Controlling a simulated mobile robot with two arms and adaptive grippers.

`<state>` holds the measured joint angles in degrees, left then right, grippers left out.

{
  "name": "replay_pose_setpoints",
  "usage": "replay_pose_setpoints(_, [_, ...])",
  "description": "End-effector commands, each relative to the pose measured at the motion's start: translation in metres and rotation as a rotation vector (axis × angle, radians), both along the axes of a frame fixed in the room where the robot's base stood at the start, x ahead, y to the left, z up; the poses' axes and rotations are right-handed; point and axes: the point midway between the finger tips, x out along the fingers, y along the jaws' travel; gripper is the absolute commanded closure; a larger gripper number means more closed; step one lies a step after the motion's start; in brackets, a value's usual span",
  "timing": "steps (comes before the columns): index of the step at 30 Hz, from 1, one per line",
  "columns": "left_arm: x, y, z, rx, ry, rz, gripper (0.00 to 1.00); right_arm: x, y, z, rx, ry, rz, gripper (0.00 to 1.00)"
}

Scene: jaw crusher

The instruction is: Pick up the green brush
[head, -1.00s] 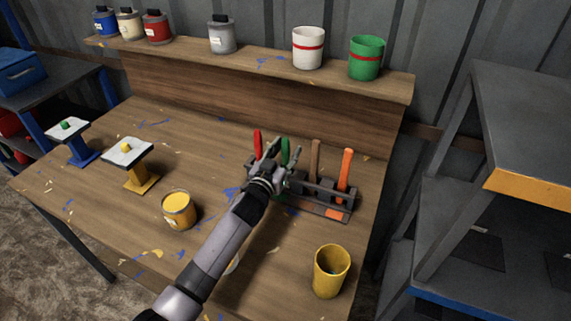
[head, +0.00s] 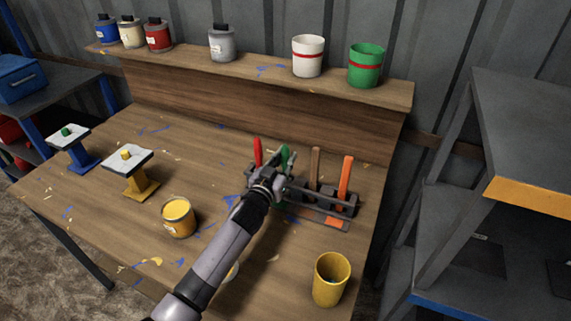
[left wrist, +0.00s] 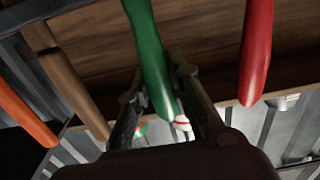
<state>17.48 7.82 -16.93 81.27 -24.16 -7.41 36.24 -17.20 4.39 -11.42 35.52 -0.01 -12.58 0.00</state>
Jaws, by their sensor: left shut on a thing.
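The green brush (head: 283,152) stands upright in a dark brush rack (head: 322,201) on the workbench, its handle up. Its handle also shows in the left wrist view (left wrist: 147,50), between the fingers. My left gripper (head: 284,160) is at the rack and shut on the green handle; it also shows in the left wrist view (left wrist: 158,92). The lower part of the brush is hidden behind the gripper in the head view. My right gripper is not in view.
A red brush (head: 257,151) stands close left of the green one; brown (head: 315,167) and orange (head: 346,177) brushes stand to the right. A yellow cup (head: 331,280) and an open yellow paint can (head: 178,218) stand nearer. A shelf with cans (head: 260,70) runs behind.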

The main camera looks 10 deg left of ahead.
Motion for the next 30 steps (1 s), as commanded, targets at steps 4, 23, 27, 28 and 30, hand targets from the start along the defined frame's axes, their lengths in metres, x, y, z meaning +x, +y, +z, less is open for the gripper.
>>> replay_pose_setpoints(4, [0.001, 0.0, 0.012, 0.002, -0.005, -0.001, 1.0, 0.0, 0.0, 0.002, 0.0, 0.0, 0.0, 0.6])
replay_pose_setpoints(23, [0.0, 0.0, 0.149, 0.002, -0.007, -0.002, 1.0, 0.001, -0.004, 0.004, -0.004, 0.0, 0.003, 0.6])
replay_pose_setpoints(27, [0.0, 0.0, 0.176, 0.0, -0.006, -0.002, 1.0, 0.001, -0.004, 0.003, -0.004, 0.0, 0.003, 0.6])
replay_pose_setpoints(28, [0.0, 0.0, 0.18, 0.001, -0.005, -0.001, 1.0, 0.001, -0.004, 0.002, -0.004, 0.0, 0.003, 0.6])
replay_pose_setpoints(30, [0.0, 0.0, 0.189, -0.001, -0.005, -0.001, 1.0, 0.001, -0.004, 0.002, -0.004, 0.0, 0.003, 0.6])
